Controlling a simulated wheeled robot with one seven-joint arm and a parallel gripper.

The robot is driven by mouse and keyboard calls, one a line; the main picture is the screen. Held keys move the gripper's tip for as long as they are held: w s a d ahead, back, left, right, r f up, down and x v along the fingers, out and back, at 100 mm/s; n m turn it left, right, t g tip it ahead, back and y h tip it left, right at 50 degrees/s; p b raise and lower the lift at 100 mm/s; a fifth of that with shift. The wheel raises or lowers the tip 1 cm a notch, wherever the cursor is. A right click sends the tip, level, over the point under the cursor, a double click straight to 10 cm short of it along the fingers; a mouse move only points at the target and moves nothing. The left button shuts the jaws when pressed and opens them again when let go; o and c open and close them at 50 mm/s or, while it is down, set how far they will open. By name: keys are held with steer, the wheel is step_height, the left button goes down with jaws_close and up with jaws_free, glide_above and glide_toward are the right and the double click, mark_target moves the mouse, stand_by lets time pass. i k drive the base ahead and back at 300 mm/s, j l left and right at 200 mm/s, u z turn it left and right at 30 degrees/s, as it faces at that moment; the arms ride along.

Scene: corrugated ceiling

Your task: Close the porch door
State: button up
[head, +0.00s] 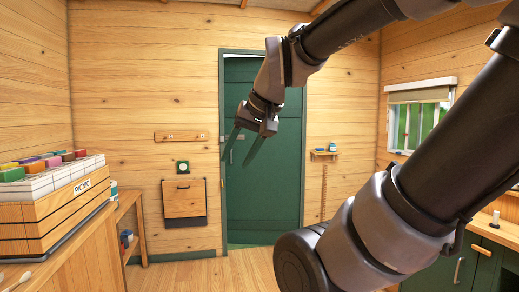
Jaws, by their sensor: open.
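The green porch door (275,195) stands in a green frame in the far wooden wall, in the middle of the head view. A strip shows along its top and a paler green strip along its bottom, so it looks slightly ajar, but the angle is hard to tell. My gripper (237,162) is open and empty, pointing down, and overlaps the left half of the door in the picture. I see no contact with the door; the distance between them cannot be told.
A wooden picnic crate (70,210) with coloured items stands on a counter at the left. A wooden fold-down panel (184,198) and a peg rail (181,136) are on the wall left of the door. Green cabinets (470,268) stand at the right. The floor (200,275) before the door looks clear.

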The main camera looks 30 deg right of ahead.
mark_target(263, 199)
steer(key=i+z, duration=0.15)
steer(key=z, duration=0.2)
steer(key=i, duration=3.8)
steer(key=i+j+z, duration=0.1)
steer(key=i, duration=0.45)
steer(key=i+j+z, duration=0.15)
steer(key=i, duration=0.35)
